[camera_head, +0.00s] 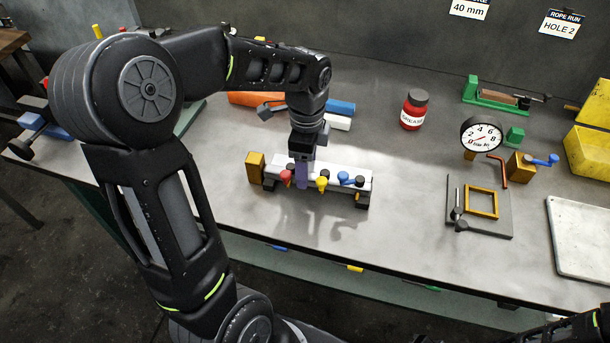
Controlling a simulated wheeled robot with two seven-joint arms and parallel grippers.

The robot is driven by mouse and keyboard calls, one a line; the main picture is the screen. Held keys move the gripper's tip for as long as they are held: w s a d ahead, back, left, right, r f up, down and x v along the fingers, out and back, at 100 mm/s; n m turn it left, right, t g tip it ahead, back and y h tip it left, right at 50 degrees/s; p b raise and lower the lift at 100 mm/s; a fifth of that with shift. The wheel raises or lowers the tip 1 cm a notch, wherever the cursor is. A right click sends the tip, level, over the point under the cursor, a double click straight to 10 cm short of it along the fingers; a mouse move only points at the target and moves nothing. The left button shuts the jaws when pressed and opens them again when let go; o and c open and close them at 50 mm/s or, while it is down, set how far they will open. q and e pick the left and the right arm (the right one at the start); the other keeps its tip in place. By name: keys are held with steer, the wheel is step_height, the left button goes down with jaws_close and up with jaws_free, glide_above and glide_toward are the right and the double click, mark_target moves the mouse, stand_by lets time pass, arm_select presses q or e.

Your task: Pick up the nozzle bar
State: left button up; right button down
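The nozzle bar (346,171) is a pale bar on the bench with red, yellow and blue taps along its front. It rests on dark supports, beside a tan block at its left end. My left gripper (302,174) points down at the bar's left half, between the red and yellow taps. One finger shows in front of the bar; the other finger is hidden, so I cannot tell whether it grips the bar. My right gripper is not in view; only dark parts of my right arm show at the bottom right corner.
A red jar (414,110), a dial gauge (481,134) and a yellow frame on a grey plate (494,222) stand to the right. A white tray (584,240) and yellow bins (590,153) lie at far right. Orange, blue and white blocks are behind the bar.

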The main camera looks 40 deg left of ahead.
arm_select(q)
jaws_close()
steer(key=shift+w+r, duration=0.1)
steer(key=shift+r, duration=0.05)
step_height(320, 180, up, 10)
stand_by(0.8)
stand_by(0.4)
